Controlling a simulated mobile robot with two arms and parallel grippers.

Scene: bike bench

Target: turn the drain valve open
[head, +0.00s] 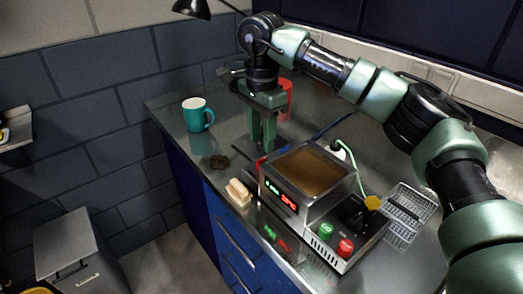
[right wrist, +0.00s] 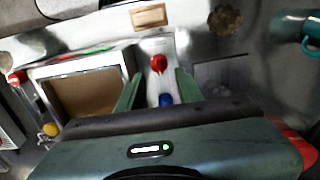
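The machine with the brown-filled tank (head: 318,208) stands on the bench; it also shows at the left of the right wrist view (right wrist: 82,70). A small red part, seemingly the drain valve's handle (right wrist: 158,63), shows beside the tank in the right wrist view, with a blue part (right wrist: 166,100) nearer the palm. In the head view the red part (head: 262,162) is partly hidden. My right gripper (head: 263,146) points down beside the machine's left side. Its fingers (right wrist: 157,80) are apart, with the red and blue parts showing between them; contact cannot be told. My left gripper is out of view.
A teal mug (head: 196,115), a dark lump (head: 219,162) and a pale block (head: 238,192) are left of the machine. A red container (head: 286,98) stands behind the gripper. A wire basket (head: 408,208) and yellow-ended green tube (head: 372,202) are at the right.

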